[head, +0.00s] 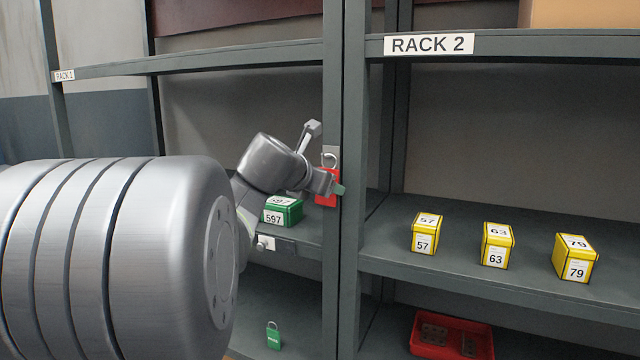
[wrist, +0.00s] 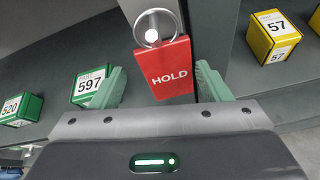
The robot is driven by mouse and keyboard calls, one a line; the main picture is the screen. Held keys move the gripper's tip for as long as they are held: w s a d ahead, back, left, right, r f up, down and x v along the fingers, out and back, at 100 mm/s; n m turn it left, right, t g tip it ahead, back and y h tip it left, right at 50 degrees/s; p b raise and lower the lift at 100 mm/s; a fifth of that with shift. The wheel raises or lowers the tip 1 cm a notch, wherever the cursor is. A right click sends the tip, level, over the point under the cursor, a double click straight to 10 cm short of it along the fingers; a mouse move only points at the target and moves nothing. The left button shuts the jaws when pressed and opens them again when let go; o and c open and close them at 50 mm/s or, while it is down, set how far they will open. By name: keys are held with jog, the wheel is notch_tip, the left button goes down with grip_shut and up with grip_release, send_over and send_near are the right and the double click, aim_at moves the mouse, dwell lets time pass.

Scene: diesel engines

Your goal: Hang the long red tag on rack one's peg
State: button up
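A red tag (head: 326,187) marked HOLD hangs at the upright between the two racks. In the wrist view the tag (wrist: 164,70) has a metal ring at its top, around a round, pale-ended peg (wrist: 152,36). My gripper (head: 326,160) is at the tag. In the wrist view its green-tipped fingers (wrist: 157,87) stand apart on both sides of the tag, with gaps showing. Rack one's label (head: 64,75) is at the far left. A small white plate (head: 265,243) sits on that rack's shelf edge; I cannot tell whether it bears a peg.
A green box 597 (head: 283,212) stands on the left shelf close to my gripper. Yellow boxes 57 (head: 424,234), 63 (head: 497,245) and 79 (head: 575,258) stand on rack two. A green tag (head: 273,336) hangs low. A red tray (head: 425,322) lies below.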

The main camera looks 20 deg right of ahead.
jog(key=v, duration=1.3)
jog(key=shift+s+a+r, duration=0.15)
jog(key=shift+s+a, duration=0.1)
jog(key=shift+a, duration=0.05)
jog(key=shift+d, duration=0.15)
jog(key=x, duration=1.2)
jog(key=shift+w+d, duration=0.2)
jog(key=shift+w, duration=0.1)
